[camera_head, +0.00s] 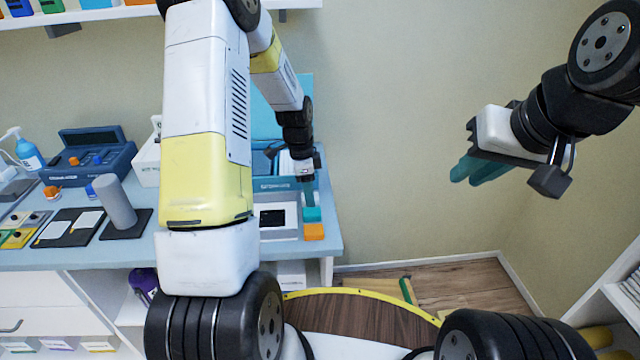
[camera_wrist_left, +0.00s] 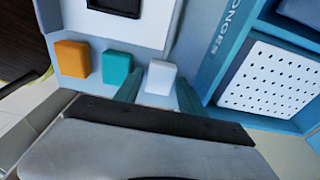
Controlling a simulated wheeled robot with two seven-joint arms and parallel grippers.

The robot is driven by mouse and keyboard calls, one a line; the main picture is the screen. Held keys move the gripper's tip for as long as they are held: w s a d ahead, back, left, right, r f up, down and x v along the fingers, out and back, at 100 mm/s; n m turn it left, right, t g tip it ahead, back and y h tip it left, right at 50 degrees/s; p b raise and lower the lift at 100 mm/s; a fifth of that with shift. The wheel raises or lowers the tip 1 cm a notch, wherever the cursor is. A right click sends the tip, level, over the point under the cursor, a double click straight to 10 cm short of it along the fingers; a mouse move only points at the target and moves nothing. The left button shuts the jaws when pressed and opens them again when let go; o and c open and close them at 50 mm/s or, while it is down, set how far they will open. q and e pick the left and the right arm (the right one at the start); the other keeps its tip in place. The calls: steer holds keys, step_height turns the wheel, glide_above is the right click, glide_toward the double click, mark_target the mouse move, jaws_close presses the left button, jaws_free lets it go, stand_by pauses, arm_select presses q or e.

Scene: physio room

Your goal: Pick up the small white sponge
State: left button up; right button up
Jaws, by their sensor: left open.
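The small white sponge (camera_wrist_left: 161,76) shows in the left wrist view on the pale blue table top, right of a teal sponge. My left gripper (camera_wrist_left: 158,92) is open, with one teal finger on each side of the white sponge. I cannot tell whether the fingers touch it. In the head view my left gripper (camera_head: 308,188) points down at the table's right end, and I cannot make out the white sponge there. My right gripper (camera_head: 476,172) hangs in the air at the right, away from the table; its teal fingers overlap, so its opening is unclear.
A teal sponge (camera_wrist_left: 117,67) and an orange sponge (camera_wrist_left: 72,58) stand in a row beside the white one. A blue box with a perforated white panel (camera_wrist_left: 268,82) stands close on the right. A grey cylinder (camera_head: 115,203) and a blue case (camera_head: 90,158) stand further left.

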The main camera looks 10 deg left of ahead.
arm_select(q)
steer(key=shift+f, duration=0.1)
jaws_close()
stand_by(0.3)
steer(key=shift+r, duration=0.4)
step_height(320, 180, up, 3)
steer(key=shift+s+d, duration=0.1)
steer(key=shift+s, duration=0.05)
steer(key=s+d, duration=0.2)
steer(key=s, duration=0.3)
steer(key=s+d, duration=0.1)
steer(key=s, duration=0.3)
steer(key=s+d+r, duration=0.1)
steer(key=s+d, duration=0.1)
steer(key=s, duration=0.3)
steer(key=shift+s+d+r, duration=0.1)
steer(key=shift+s+d, duration=0.2)
steer(key=shift+d, duration=0.05)
